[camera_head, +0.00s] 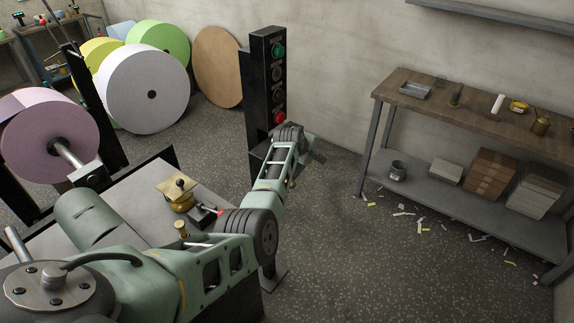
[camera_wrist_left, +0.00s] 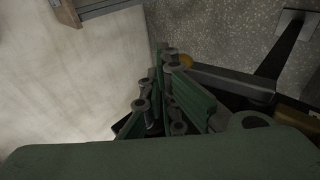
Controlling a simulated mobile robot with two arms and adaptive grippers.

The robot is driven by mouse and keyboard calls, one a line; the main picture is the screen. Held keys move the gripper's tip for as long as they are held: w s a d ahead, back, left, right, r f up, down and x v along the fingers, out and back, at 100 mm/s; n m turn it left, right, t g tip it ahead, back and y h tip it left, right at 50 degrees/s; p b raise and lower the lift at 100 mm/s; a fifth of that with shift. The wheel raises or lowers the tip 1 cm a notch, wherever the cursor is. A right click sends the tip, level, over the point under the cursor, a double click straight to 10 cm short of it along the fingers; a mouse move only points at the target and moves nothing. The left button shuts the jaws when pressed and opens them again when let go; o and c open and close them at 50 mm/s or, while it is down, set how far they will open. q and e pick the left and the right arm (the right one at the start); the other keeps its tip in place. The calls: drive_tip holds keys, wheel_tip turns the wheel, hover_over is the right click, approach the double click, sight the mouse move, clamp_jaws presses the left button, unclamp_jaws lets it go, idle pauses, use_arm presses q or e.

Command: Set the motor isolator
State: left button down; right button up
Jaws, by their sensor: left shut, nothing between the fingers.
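A black control post (camera_head: 256,90) stands by the wall in the head view, with a green button, grey fittings and a red button on its face. I cannot tell which fitting, if any, is the motor isolator. My left arm reaches from the lower left to the post's lower part. My left gripper (camera_head: 309,145) is small there and partly hidden by its wrist. In the left wrist view the gripper's green fingers (camera_wrist_left: 166,68) are shut and empty. My right gripper is not in view.
A workbench (camera_head: 410,82) with small items and boxes stands at the right. Paper rolls, including a white one (camera_head: 140,95), stand at the left. A brass fitting with a black knob (camera_head: 180,194) sits on the machine below. Floor between post and bench is mostly clear.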

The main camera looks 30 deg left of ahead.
use_arm(q)
drive_tip(key=shift+w+f, duration=0.25)
drive_tip(key=shift+f, duration=0.35)
drive_tip(key=shift+b+x, duration=0.85)
drive_tip(key=shift+b, duration=0.1)
drive_tip(key=shift+f, duration=0.25)
drive_tip(key=shift+r, duration=0.1)
